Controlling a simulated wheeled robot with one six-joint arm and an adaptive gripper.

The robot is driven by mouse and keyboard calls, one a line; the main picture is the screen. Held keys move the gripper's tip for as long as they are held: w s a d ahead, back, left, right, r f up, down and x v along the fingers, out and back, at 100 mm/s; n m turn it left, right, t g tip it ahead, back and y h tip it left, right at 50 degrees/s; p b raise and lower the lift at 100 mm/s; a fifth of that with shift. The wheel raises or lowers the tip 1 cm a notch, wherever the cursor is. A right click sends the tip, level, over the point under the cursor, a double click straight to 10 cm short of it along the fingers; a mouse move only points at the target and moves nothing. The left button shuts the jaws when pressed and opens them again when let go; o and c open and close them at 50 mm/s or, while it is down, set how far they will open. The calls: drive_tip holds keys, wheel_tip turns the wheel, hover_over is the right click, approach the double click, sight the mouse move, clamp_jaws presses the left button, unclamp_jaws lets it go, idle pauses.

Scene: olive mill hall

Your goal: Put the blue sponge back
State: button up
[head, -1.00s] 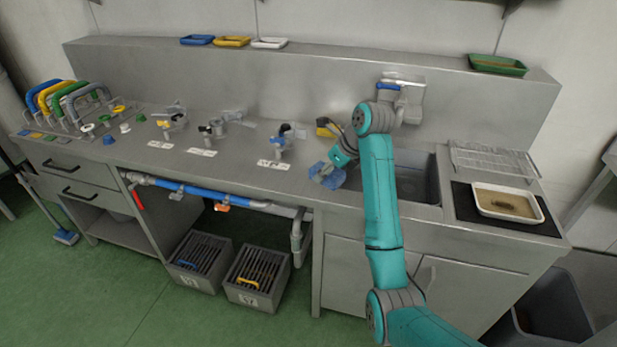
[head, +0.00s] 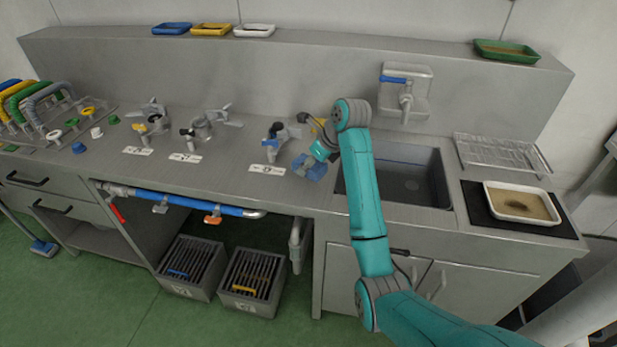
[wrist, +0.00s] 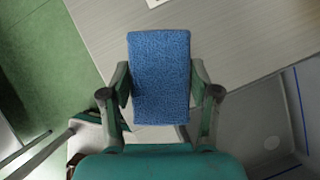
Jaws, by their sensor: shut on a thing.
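The blue sponge (head: 309,167) is held just left of the sink (head: 410,178), over or close above the steel counter; the gap below it is hard to judge. In the wrist view the sponge (wrist: 159,78) is a flat blue block, gripped from both sides. My gripper (wrist: 159,92) is shut on it, one finger at each long edge. In the head view my gripper (head: 318,155) is small and partly hidden by my arm.
Valve fittings (head: 280,135) stand just left of the sponge, with a white label (head: 267,170) in front. A tap (head: 405,95) is on the sink's back wall. A wire rack (head: 500,152) and tray (head: 522,203) are at right. Coloured trays (head: 211,29) line the back ledge.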

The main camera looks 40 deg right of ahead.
sight(310, 186)
drive_tip(key=shift+f, duration=2.65)
drive_tip(key=shift+f, duration=0.1)
drive_tip(key=o, duration=1)
